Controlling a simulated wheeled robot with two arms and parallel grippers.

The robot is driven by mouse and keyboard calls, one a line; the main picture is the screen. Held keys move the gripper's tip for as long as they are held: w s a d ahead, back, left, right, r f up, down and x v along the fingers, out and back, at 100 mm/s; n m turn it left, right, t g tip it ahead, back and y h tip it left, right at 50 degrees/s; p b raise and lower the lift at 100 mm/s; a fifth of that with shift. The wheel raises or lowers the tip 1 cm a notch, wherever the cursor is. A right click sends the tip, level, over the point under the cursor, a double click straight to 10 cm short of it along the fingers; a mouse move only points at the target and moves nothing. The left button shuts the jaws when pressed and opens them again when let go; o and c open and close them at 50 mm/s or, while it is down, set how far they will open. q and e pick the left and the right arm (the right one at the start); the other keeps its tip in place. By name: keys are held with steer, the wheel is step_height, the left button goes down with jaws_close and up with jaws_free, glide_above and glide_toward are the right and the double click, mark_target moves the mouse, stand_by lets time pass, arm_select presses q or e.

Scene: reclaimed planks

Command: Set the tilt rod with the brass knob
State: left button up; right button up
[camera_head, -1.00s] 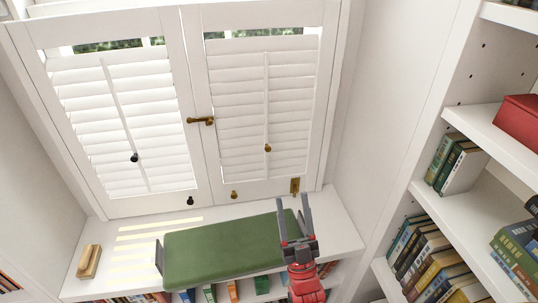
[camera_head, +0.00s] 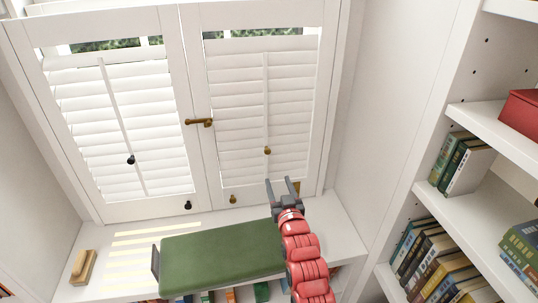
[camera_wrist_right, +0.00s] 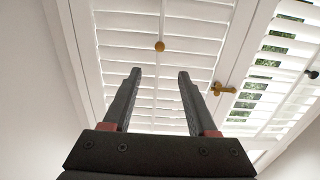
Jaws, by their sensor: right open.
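The right shutter panel has a pale tilt rod (camera_head: 266,100) down its louvres, with a brass knob (camera_head: 267,151) near its lower end. The knob also shows in the right wrist view (camera_wrist_right: 159,46), beyond the fingertips and roughly between them. My right gripper (camera_head: 279,181) is open and empty, just below and slightly right of the knob in the head view, apart from it. The right panel's louvres (camera_head: 235,120) look nearly closed. The left panel has its own rod with a black knob (camera_head: 131,160). My left gripper is out of view.
A brass latch (camera_head: 199,122) sits where the panels meet. Small black (camera_head: 188,205) and brass (camera_head: 233,199) knobs are on the lower rails. A green cushion (camera_head: 220,257) and a wooden block (camera_head: 83,267) lie on the sill. Bookshelves (camera_head: 440,208) stand at right.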

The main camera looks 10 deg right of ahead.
mark_target(268, 152)
steer(key=w+p, duration=0.1)
steer(key=w, duration=0.3)
steer(key=w+p, duration=0.1)
steer(key=w, duration=0.4)
steer(key=w+p, duration=0.1)
steer(key=w, duration=0.4)
steer(key=shift+w+d+r, duration=0.1)
steer(key=shift+w+d, duration=0.15)
jaws_close()
stand_by(1.0)
